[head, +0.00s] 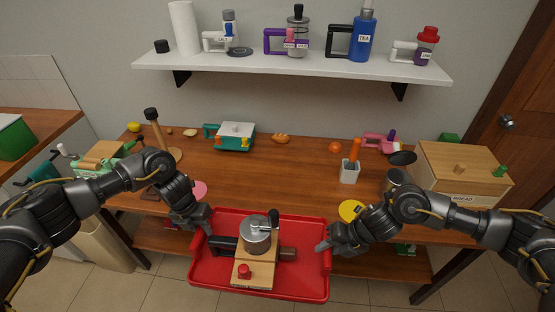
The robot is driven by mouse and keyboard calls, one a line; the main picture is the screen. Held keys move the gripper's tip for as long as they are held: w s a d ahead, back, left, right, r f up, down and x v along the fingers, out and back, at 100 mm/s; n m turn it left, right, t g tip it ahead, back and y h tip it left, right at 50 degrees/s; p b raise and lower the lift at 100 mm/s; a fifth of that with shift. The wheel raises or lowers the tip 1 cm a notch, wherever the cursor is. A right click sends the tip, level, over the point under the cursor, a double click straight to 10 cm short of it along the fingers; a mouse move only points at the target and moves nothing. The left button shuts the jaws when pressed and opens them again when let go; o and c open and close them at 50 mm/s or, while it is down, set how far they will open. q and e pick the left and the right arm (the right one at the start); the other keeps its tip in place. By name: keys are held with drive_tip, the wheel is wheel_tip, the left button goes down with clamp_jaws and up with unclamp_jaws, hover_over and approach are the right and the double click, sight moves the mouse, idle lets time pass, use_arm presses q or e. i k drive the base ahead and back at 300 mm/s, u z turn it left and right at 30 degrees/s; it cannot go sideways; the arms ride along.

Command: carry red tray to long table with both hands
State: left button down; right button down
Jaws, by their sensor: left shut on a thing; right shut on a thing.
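The red tray (307,284) is at the bottom centre, in front of the wooden table's near edge. On it stand a metal pot-like container (257,238) with a black handle and a wooden board (250,279) bearing a red knob. My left gripper (206,228) is shut on the tray's left side. My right gripper (325,246) is shut on its right side. The tray looks roughly level. The exact finger contact is partly hidden by the grippers. The long wooden table (285,180) spans the middle of the view behind the tray.
The table holds a teal toaster-like box (235,136), a white utensil cup (349,172), a yellow disc (351,210), a pink disc (198,189) and a wooden bread box (462,172). Its middle is mostly clear. A white wall shelf (290,67) with several bottles hangs above.

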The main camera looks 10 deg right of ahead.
sight(259, 188)
drive_tip(key=i, duration=1)
